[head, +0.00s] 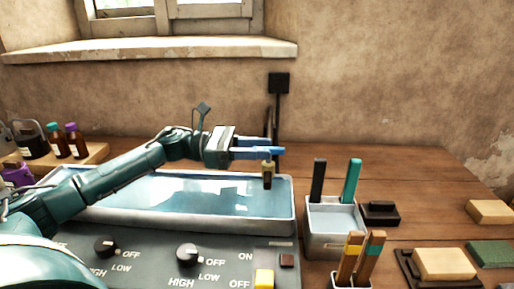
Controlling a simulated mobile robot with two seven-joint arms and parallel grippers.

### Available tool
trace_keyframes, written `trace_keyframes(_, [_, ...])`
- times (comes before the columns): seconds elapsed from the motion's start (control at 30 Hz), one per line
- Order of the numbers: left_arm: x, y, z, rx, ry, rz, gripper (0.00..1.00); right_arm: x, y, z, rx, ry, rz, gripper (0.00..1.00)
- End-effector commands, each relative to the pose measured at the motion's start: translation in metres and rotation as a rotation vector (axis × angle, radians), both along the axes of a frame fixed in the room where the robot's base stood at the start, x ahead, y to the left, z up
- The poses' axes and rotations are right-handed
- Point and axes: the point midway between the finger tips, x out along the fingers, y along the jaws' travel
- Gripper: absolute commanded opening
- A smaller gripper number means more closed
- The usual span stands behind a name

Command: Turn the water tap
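The water tap (279,100) is a dark post with a square black top, standing behind the right end of a water-filled tray (190,192). A small piece with a pale top and dark lower part (268,174) hangs or stands over the tray's right end; I cannot tell if it is the tap's spout. My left gripper (272,152) reaches in from the left over the tray, its blue fingers pointing right. The fingers overlap the lower tap in the picture; contact and the gap between them are unclear. My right gripper is not in view.
A control panel (140,262) with black knobs and a yellow switch lies in front of the tray. Right of it stand a holder (330,243) with upright sticks, a black block (380,212) and sponge-like blocks (445,263). Bottles (75,142) stand at left. The back right table is clear.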

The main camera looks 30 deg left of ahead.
Motion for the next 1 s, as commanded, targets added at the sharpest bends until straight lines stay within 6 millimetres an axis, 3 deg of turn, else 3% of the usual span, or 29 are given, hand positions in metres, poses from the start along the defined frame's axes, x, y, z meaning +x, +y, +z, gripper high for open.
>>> trace_keyframes(0.23, [-0.004,0.011,-0.004,0.003,0.004,0.003,0.33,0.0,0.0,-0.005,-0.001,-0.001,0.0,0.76])
trace_keyframes(0.43, [-0.021,0.047,-0.006,0.006,0.004,0.004,0.33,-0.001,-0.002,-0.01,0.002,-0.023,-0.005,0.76])
trace_keyframes(0.7, [-0.045,0.098,-0.004,0.004,0.003,0.003,0.33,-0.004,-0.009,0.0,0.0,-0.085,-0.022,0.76])
trace_keyframes(1.0, [-0.055,0.119,0.0,0.001,0.0,0.0,0.33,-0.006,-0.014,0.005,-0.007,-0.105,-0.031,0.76])
